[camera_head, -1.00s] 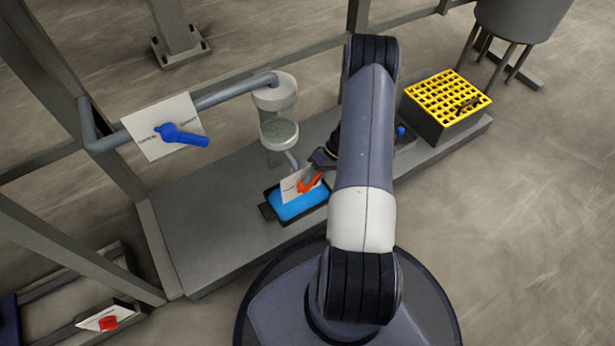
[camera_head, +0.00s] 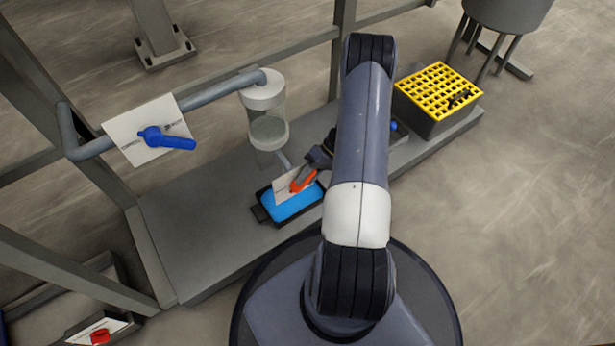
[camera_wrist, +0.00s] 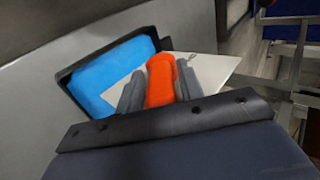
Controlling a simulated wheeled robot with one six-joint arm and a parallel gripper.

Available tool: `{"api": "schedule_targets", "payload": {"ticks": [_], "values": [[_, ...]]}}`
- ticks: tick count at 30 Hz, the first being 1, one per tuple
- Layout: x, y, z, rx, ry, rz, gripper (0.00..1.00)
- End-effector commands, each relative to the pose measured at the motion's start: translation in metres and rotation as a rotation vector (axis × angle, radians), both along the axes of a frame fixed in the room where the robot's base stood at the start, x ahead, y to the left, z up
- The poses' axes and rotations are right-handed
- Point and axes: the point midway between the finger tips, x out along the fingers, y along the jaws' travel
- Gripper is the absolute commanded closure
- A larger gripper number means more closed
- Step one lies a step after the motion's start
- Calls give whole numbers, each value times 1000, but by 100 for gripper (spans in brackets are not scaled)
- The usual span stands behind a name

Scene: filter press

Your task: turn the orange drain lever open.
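The orange drain lever (camera_head: 302,182) sits in front of a white label plate (camera_head: 283,188), below the clear sight glass (camera_head: 269,128). My gripper (camera_head: 308,172) is at the lever, partly hidden by my arm in the head view. In the wrist view the orange lever (camera_wrist: 160,80) lies between the two grey fingers of my gripper (camera_wrist: 158,92), one close on each side. The fingers appear to touch its sides. The white plate (camera_wrist: 208,68) shows behind it, its printing too small to read. A black tray (camera_head: 262,213) with blue liquid sits below the lever.
A blue lever (camera_head: 168,139) on a white plate is at the upper left. A red knob (camera_head: 100,336) is at the lower left. A yellow grid-topped box (camera_head: 437,95) stands at the right end of the grey platform (camera_head: 185,240). The platform's left part is clear.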

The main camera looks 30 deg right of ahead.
Motion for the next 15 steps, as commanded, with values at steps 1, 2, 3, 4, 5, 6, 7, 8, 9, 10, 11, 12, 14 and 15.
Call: {"api": "schedule_targets", "payload": {"ticks": [1, 2, 3, 4, 5, 6, 7, 8, 9, 10, 11, 12, 14, 15], "values": [[0, 0, 0, 0, 0, 0, 60], [0, 0, 0, 0, 1, 1, 57], [0, 0, 0, -1, 1, 1, 55], [0, 0, 0, -1, 1, 1, 55], [0, 0, 0, -1, 1, 1, 55], [0, 0, 0, -1, 1, 1, 55], [0, 0, 0, -1, 1, 1, 55], [0, 0, 0, -1, 1, 1, 55], [0, 0, 0, -1, 1, 1, 55], [0, 0, 0, -1, 1, 1, 55], [0, -1, 1, -1, 1, 1, 55], [0, -3, 3, -1, 0, 0, 55], [0, -7, 8, -1, -1, -1, 55], [1, -11, 13, -2, -1, -1, 55]]}}
